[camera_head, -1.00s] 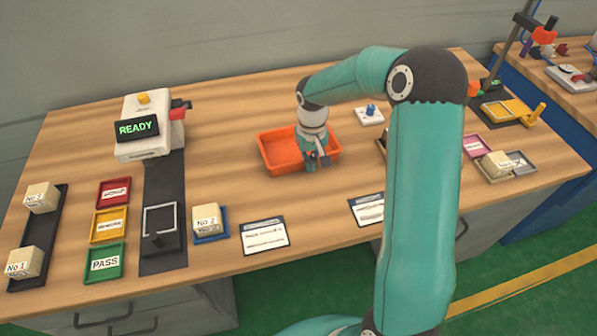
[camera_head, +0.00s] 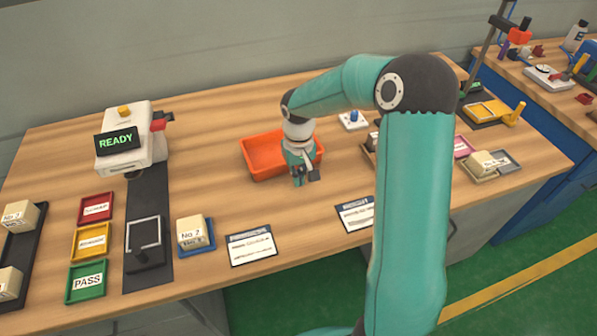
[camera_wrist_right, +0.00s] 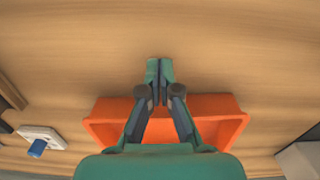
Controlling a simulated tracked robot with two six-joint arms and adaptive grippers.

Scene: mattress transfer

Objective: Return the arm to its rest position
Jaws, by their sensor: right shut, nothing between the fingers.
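My right arm (camera_head: 410,220) is teal with a dark elbow cap and crosses the right middle of the head view. It bends over the bench at the elbow, and its wrist hangs down at the front of the orange tray. My right gripper (camera_head: 305,178) points down there and is empty. In the right wrist view its fingertips (camera_wrist_right: 160,72) are together, with bare wood beyond them. The orange tray (camera_head: 254,164) is partly hidden by my wrist; it also shows in the wrist view (camera_wrist_right: 238,122) behind the fingers. My left gripper is not in view.
A white machine (camera_head: 130,150) reading READY stands at the left. Red (camera_head: 97,219), yellow (camera_head: 76,240) and green (camera_head: 72,296) trays and a No 2 block (camera_head: 194,233) lie near it. Cards (camera_head: 250,246) lie along the front edge. A white block with a blue knob (camera_head: 352,121) stands behind my forearm.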

